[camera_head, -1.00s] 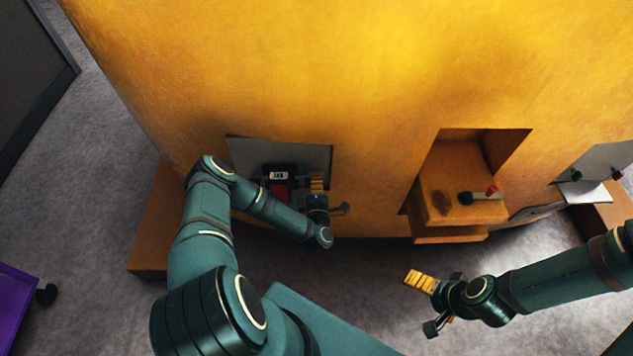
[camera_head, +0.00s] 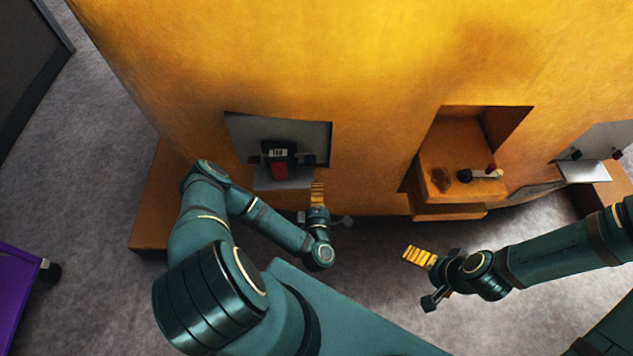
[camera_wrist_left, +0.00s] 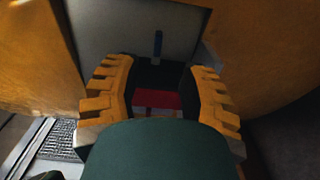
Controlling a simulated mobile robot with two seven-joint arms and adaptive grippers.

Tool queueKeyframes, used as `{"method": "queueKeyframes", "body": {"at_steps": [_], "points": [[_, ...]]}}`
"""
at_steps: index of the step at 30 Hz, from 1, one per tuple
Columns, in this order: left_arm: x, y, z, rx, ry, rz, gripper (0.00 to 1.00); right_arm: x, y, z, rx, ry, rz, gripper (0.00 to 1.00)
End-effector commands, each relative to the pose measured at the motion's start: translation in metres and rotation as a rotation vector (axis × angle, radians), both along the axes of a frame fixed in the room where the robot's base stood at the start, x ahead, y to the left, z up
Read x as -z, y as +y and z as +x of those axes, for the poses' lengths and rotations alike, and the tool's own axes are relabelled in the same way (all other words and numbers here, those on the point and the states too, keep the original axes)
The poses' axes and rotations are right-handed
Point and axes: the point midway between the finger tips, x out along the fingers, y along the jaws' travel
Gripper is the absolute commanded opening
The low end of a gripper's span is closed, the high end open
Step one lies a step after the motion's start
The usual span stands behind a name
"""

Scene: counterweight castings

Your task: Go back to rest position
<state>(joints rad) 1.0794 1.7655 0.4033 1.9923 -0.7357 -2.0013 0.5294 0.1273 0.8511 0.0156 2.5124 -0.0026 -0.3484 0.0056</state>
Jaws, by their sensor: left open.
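My left gripper (camera_head: 317,195) is in front of the yellow-orange machine wall, below and to the right of a recess with a grey panel. In the left wrist view its two yellow toothed fingers (camera_wrist_left: 160,95) are spread apart with nothing held between them. Beyond them a black and red device (camera_wrist_left: 157,99) shows. In the head view this device (camera_head: 279,158) has a small white display and sits in the recess, apart from the gripper. My right gripper (camera_head: 420,258) hangs over the floor at the right, its yellow finger seen from above; its opening is unclear.
The large yellow machine (camera_head: 300,60) fills the back. An orange recessed shelf (camera_head: 450,190) holds a red-tipped lever (camera_head: 483,173) and a dark lump. A grey ledge (camera_head: 582,171) is at the far right. A purple cart (camera_head: 20,290) stands at the lower left. Grey floor is clear between.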

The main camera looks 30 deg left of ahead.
Motion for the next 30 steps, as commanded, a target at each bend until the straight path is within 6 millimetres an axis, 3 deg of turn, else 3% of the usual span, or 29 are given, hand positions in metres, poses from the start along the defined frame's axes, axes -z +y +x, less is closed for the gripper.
{"method": "queueKeyframes", "body": {"at_steps": [22, 26, 30], "points": [[-0.002, -0.006, 0.002, 0.037, 0.015, 0.01, 0.41, 0.0, 0.0, 0.0, 0.0, 0.0, 0.0, 1.0], [-0.005, -0.031, 0.022, 0.226, 0.119, 0.064, 0.41, 0.0, 0.0, 0.0, 0.0, 0.0, 0.0, 1.0], [-0.008, -0.078, 0.039, 0.568, 0.327, 0.19, 0.41, 0.0, 0.0, 0.0, 0.0, 0.0, 0.0, 1.0]]}}
